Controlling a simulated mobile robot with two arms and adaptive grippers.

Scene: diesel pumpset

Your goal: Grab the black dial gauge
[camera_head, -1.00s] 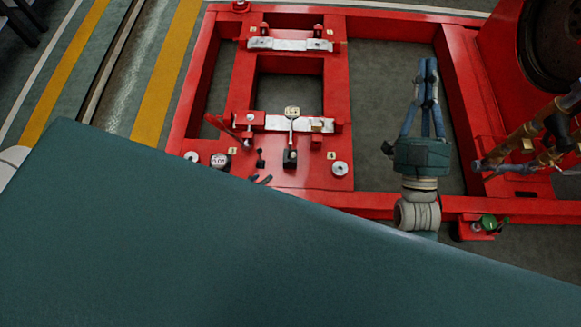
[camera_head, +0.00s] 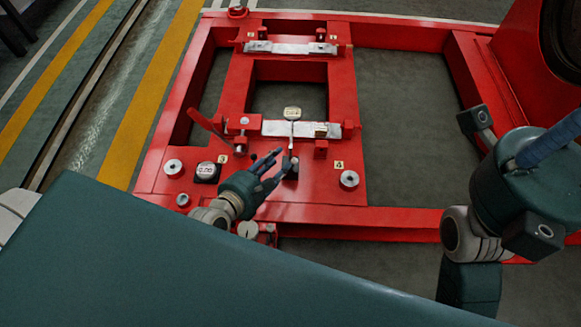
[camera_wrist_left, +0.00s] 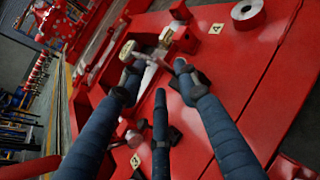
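A cream-faced gauge (camera_head: 292,113) stands on a thin stem with a black base (camera_head: 290,168). My left gripper (camera_head: 272,165) is open, its fingers beside and partly over that base. In the left wrist view, the blue fingers (camera_wrist_left: 157,76) are spread with nothing held, and the cream-faced gauge (camera_wrist_left: 126,50) shows near one fingertip. I cannot tell whether they touch. My right gripper (camera_head: 530,180) is raised at the right, its fingertips outside the picture.
The red pumpset frame (camera_head: 400,218) has silvery pads (camera_head: 290,48), round washers (camera_head: 349,179) and numbered yellow tags (camera_head: 339,165). A red upright lever (camera_head: 208,128) stands near the black round gauge. Open gaps lie between the beams.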

